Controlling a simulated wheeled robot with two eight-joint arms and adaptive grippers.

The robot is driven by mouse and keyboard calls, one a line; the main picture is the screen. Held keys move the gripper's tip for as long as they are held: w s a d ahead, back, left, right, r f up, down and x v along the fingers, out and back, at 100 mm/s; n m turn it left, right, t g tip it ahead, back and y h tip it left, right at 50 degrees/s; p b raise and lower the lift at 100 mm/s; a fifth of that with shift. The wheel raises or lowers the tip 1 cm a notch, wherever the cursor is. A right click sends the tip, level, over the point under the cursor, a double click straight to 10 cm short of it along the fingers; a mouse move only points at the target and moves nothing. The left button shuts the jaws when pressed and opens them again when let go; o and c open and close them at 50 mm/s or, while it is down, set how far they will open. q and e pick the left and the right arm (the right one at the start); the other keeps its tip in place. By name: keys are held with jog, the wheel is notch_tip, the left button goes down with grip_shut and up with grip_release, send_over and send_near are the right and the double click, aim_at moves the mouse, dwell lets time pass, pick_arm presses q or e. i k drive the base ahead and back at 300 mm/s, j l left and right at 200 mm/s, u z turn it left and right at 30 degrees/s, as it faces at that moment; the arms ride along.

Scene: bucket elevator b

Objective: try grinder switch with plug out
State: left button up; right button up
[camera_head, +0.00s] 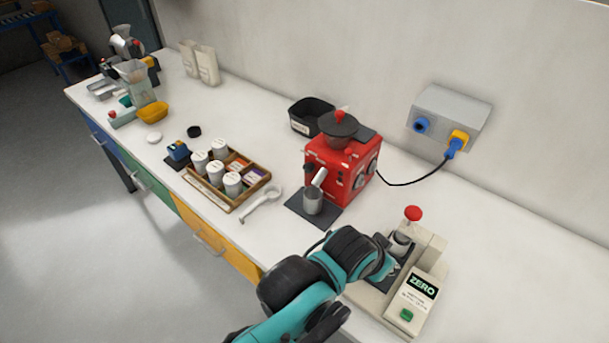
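The red grinder (328,172) with a black hopper (338,125) stands on the bench against the wall. Its front has small dark controls, too small to tell the switch position. A black cable (412,184) runs from its right side to a blue plug (453,147), which sits at the yellow socket of the grey wall box (450,110). A teal and black arm of mine, which I take as the left, reaches in from the bottom, left of centre. Its end is beside the beige device, in front of the grinder; its fingers cannot be made out.
The beige device (425,255) with a red knob and a "ZERO" label stands at the right front. A metal cup (313,201) is under the grinder spout. A wooden tray (236,200) of canisters lies left. The bench at right is clear.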

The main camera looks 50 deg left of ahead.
aim_at(348, 151)
jog(key=j+u, duration=0.15)
jog(key=u, duration=0.3)
jog(key=j+u, duration=0.1)
jog(key=u, duration=0.3)
jog(key=j+u, duration=0.1)
jog(key=u, duration=0.35)
jog(key=i, duration=0.05)
